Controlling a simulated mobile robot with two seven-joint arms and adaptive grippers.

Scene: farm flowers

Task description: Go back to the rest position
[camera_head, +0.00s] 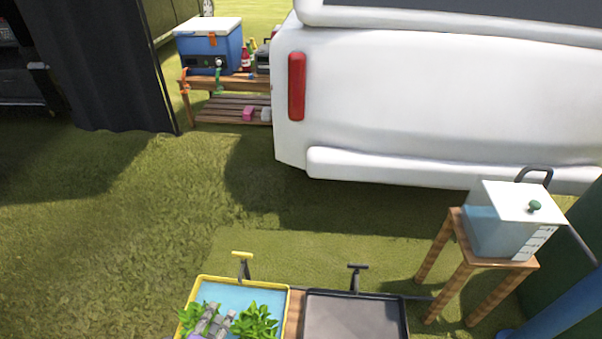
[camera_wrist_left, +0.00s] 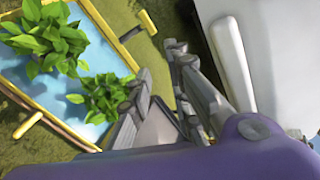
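My left gripper (camera_head: 217,318) is at the bottom of the head view, over the yellow-rimmed tray (camera_head: 286,307) with blue inside. Its two grey fingers are apart, with nothing seen between them. The left wrist view also shows the gripper (camera_wrist_left: 160,65) with an empty gap between its fingers. Green leafy plants (camera_head: 256,321) stand in the tray on both sides of the gripper, and they show at the left of the wrist view (camera_wrist_left: 45,42). My right gripper is in neither view.
A dark-rimmed grey tray (camera_head: 350,314) lies right of the yellow one. A clear water tank (camera_head: 495,235) stands on a wooden stool (camera_head: 455,258) at right. Behind are a white vehicle (camera_head: 430,110) and a wooden bench (camera_head: 240,86) with a blue cooler (camera_head: 210,52). Grass at left is open.

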